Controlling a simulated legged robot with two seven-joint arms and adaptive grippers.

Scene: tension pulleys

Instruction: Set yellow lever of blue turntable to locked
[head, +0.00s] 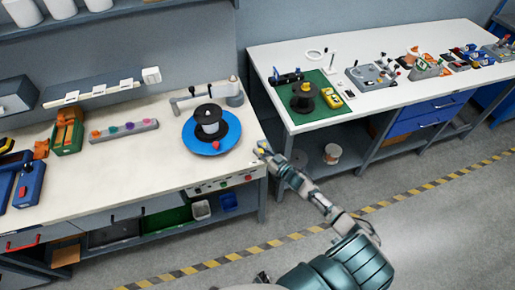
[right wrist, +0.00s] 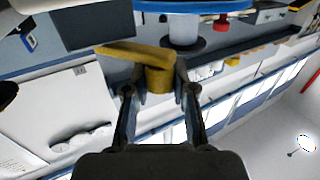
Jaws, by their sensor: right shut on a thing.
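The blue turntable (head: 196,146) stands near the right end of the left workbench, with a black and white spool (head: 208,120) on it. Its blue disc (right wrist: 190,6) also shows along the top of the right wrist view. The yellow lever (right wrist: 152,62) sits between the fingers of my right gripper (right wrist: 160,88), its flat arm sticking out to the left. In the head view my right gripper (head: 264,152) is at the bench's right front corner, beside the turntable; only a small yellow bit shows there. My right gripper is shut on the lever. My left gripper is not in view.
A grey jointed arm (head: 232,94) stands behind the turntable. A control panel with buttons (head: 215,184) is on the bench front below it. A second bench (head: 370,108) with a green mat (head: 318,105) is to the right, across a gap.

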